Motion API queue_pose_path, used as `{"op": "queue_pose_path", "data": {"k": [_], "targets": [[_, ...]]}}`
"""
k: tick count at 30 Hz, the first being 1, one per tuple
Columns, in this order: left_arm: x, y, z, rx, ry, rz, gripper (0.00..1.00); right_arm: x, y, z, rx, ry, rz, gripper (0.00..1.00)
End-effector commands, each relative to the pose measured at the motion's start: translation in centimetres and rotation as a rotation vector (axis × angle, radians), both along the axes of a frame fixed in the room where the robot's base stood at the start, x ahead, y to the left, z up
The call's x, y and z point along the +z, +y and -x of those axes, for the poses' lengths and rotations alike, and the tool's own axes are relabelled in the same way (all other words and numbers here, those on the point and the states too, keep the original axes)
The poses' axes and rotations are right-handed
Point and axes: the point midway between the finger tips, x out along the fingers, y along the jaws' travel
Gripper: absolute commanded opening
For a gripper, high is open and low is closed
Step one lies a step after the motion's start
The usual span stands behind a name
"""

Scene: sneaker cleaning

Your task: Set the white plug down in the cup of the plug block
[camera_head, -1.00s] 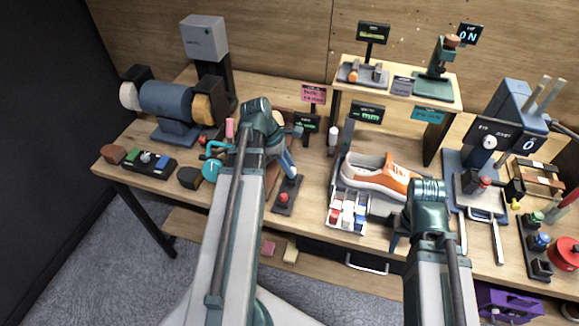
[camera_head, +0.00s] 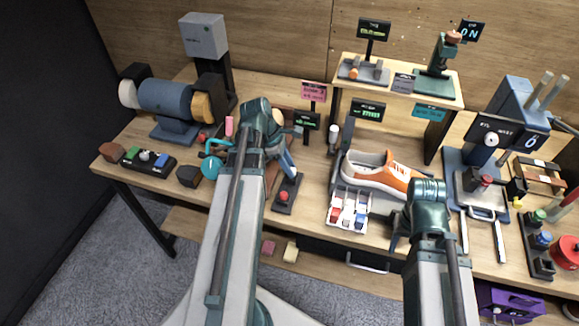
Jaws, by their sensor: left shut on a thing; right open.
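My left gripper (camera_head: 284,150) is over the middle of the bench, partly hidden behind its own wrist. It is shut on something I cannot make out. I cannot identify the white plug for certain. A small white-topped cylinder (camera_head: 333,131) stands to the right of the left gripper, apart from it. I cannot tell which fixture is the plug block. A dark block with a red knob (camera_head: 284,196) lies just in front of the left gripper. My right gripper (camera_head: 396,232) is open near the front edge, below the orange and white sneaker (camera_head: 378,174), and partly hidden by its wrist.
A tray of red, white and blue pieces (camera_head: 348,209) lies in front of the sneaker. A blue buffing machine (camera_head: 166,100) and a dark strip with coloured knobs (camera_head: 147,160) stand at left. A raised shelf (camera_head: 398,98) is behind. A blue press (camera_head: 485,160) stands at right.

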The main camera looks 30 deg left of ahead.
Motion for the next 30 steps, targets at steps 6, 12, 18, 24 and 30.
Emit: {"op": "queue_pose_path", "data": {"k": [6,12,18,24,30], "targets": [[-0.4,0.0,0.0,0.000,0.000,0.000,0.35,-0.4,0.0,0.0,0.000,0.000,0.000,0.50],[-0.4,0.0,0.0,0.000,0.000,0.000,0.64,-0.4,0.0,0.0,0.000,0.000,0.000,0.50],[-0.4,0.0,0.0,0.000,0.000,0.000,0.64,-0.4,0.0,0.0,0.000,0.000,0.000,0.50],[0.7,0.3,0.1,0.000,0.000,0.000,0.64,0.7,0.0,0.0,0.000,0.000,0.000,0.50],[3.8,1.4,0.5,0.002,0.000,0.000,0.64,3.8,0.0,0.0,0.000,0.000,0.000,0.50]]}}
